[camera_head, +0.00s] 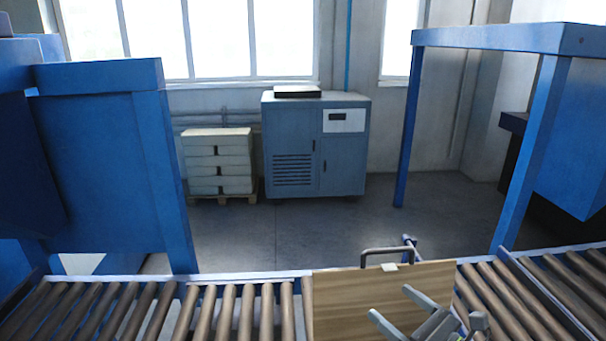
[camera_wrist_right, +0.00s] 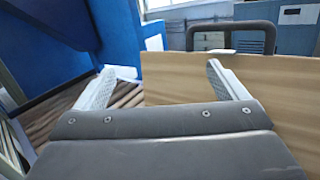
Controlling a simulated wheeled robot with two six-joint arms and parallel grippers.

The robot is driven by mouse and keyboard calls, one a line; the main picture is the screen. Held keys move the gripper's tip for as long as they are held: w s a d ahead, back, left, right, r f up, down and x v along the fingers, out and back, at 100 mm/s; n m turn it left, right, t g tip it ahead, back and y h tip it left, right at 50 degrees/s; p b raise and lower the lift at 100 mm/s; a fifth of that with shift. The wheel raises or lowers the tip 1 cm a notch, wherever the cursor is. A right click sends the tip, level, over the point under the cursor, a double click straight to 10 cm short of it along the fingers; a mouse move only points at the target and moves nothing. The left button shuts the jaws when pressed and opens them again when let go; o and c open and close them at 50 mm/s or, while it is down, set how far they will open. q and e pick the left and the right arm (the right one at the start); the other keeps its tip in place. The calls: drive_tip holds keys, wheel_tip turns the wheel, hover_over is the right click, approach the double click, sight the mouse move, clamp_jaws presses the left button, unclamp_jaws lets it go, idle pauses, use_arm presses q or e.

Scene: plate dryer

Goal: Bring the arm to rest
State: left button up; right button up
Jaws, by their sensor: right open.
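My right gripper (camera_head: 392,308) is in the lower right part of the head view, in front of a wooden board (camera_head: 345,297) that lies over the roller conveyor. In the right wrist view its two fingers (camera_wrist_right: 160,82) are spread wide with nothing between them. The board (camera_wrist_right: 190,78) shows there beyond the fingers. I cannot tell whether the right finger touches it. My left gripper is not in the head view.
Brown rollers (camera_head: 215,312) run along the bottom on both sides of the board. A dark bar handle (camera_head: 387,250) stands at the board's far edge. Blue frames (camera_head: 160,170) rise left and right. A grey-blue cabinet (camera_head: 340,165) and stacked pallet (camera_head: 218,165) stand beyond open floor.

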drive_tip(key=s+d+r+m+t+h, duration=0.1)
drive_tip(key=s+d+m+t+h, duration=0.2)
drive_tip(key=d+m+h, duration=0.6)
drive_tip(key=s+d+r+m+t+h, duration=0.25)
drive_tip(key=m+t+h, duration=0.2)
drive_tip(key=m, duration=0.85)
drive_tip(key=s+d+f+m+g+h, duration=0.65)
drive_tip(key=s+f+m+g, duration=0.4)
drive_tip(key=f+m, duration=0.4)
drive_tip(key=s+a+f+m+g+y, duration=0.3)
drive_tip(key=s+g, duration=0.1)
drive_tip(key=s, duration=0.4)
drive_tip(key=s+a+f+m+g+y, duration=0.3)
drive_tip(key=s+f+m+g, duration=0.1)
drive_tip(key=s, duration=0.3)
wheel_tip(320, 180, down, 28)
drive_tip(key=d+g+b, duration=0.1)
drive_tip(key=g+b, duration=0.1)
drive_tip(key=b, duration=0.2)
drive_tip(key=s+f+b, duration=0.2)
drive_tip(key=s+f, duration=0.5)
drive_tip(key=f, duration=0.3)
drive_tip(key=s+a+f+y+b, duration=0.1)
drive_tip(key=s+f+b, duration=0.1)
drive_tip(key=s+f, duration=0.6)
wheel_tip(320, 180, down, 3)
drive_tip(key=shift+r+g, duration=0.15)
drive_tip(key=shift+g, duration=0.25)
